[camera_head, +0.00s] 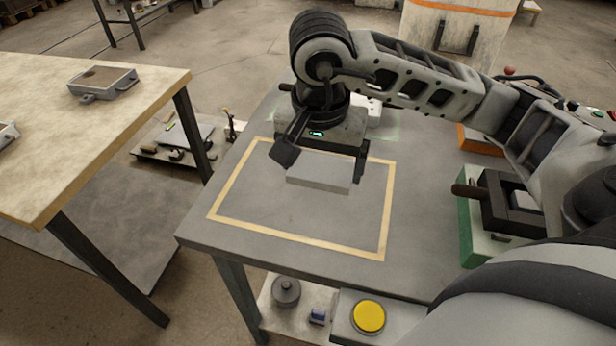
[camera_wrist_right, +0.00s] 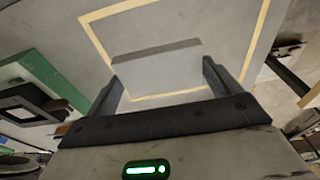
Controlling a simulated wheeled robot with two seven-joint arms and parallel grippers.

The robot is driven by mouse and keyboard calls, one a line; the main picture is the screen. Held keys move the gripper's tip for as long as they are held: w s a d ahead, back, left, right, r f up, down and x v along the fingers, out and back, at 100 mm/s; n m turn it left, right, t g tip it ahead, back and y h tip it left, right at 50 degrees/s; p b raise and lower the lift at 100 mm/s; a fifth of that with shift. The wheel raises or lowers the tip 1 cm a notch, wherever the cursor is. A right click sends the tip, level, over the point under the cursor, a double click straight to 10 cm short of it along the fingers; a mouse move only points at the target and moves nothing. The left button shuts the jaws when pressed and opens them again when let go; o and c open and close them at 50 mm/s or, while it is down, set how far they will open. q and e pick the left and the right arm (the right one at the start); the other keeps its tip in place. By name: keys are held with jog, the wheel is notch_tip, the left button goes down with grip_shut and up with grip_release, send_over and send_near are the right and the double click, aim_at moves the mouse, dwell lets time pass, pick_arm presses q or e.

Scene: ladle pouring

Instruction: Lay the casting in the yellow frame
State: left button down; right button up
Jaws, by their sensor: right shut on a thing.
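The casting (camera_head: 318,174) is a plain grey block. My right gripper (camera_head: 320,160) is shut on it, with one finger at each end. In the head view the block appears inside the outline of the yellow frame (camera_head: 300,238), toward its far side. I cannot tell whether it touches the table or hangs just above it. In the right wrist view the casting (camera_wrist_right: 158,68) sits between the fingers of the gripper (camera_wrist_right: 160,82), and the yellow frame (camera_wrist_right: 262,30) runs around it. My left gripper is not in view.
The frame is marked on a grey table (camera_head: 215,243). A green-edged fixture with a dark clamp (camera_head: 505,205) stands at the right. A yellow button (camera_head: 368,316) is below the front edge. A pale table (camera_head: 110,130) at the left bears a grey tray (camera_head: 102,82).

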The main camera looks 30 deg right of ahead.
send_over(308, 190)
notch_tip(308, 190, down, 6)
jog(key=shift+f, duration=0.15)
jog(key=shift+w+f+p, duration=0.1)
jog(key=shift+f+p, duration=0.25)
jog(key=shift+f, duration=1.4)
jog(key=o, duration=0.7)
jog(key=shift+f, duration=0.1)
jog(key=shift+o, duration=1.1)
jog(key=shift+r, duration=0.35)
jog(key=r, duration=0.4)
jog(key=s+a+r, duration=0.1)
jog(key=r, duration=0.6)
jog(key=shift+s+a+r, duration=0.15)
jog(key=shift+r, duration=0.2)
